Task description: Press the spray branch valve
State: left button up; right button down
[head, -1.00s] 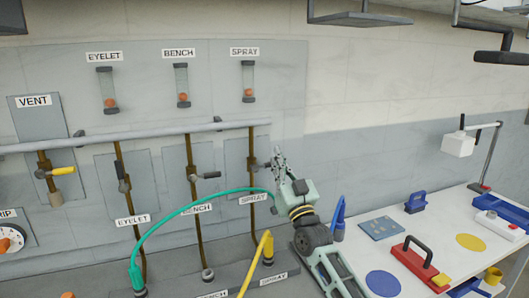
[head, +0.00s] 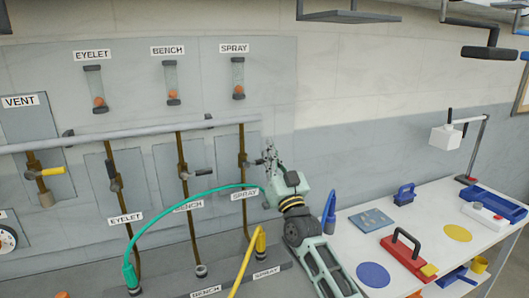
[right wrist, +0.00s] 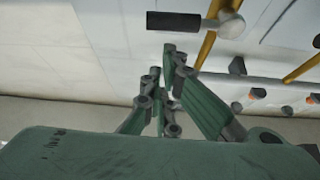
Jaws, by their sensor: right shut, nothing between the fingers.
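The spray branch valve (head: 246,163) sits on the rightmost brown pipe of the wall panel, above the lower SPRAY label (head: 245,194). Its dark handle sticks out to the right. My right gripper (head: 270,154) is just right of this handle, its fingers shut and empty. In the head view I cannot tell whether they touch. In the right wrist view the shut fingers (right wrist: 162,97) point toward the wall, and a dark valve handle (right wrist: 174,21) with a grey hub shows beyond them, apart in the picture. My left gripper is not in view.
The bench valve (head: 184,173) and eyelet valve (head: 114,182) are to the left. A green hose (head: 166,206) arches below them, and a yellow hose (head: 243,264) rises near the SPRAY base. A white table (head: 352,238) with tools stands at right.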

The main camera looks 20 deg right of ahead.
pick_arm(q)
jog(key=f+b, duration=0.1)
jog(key=b, duration=0.1)
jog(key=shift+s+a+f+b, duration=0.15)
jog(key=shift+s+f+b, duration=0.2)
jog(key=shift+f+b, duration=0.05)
pick_arm(e)
jog(key=s+r+v, duration=0.1)
jog(key=r+v, duration=0.1)
jog(key=v, duration=0.7)
jog(key=shift+s+d+f, duration=0.15)
jog(key=shift+s+f, duration=0.05)
jog(key=shift+s, duration=0.15)
jog(key=shift+w, duration=0.1)
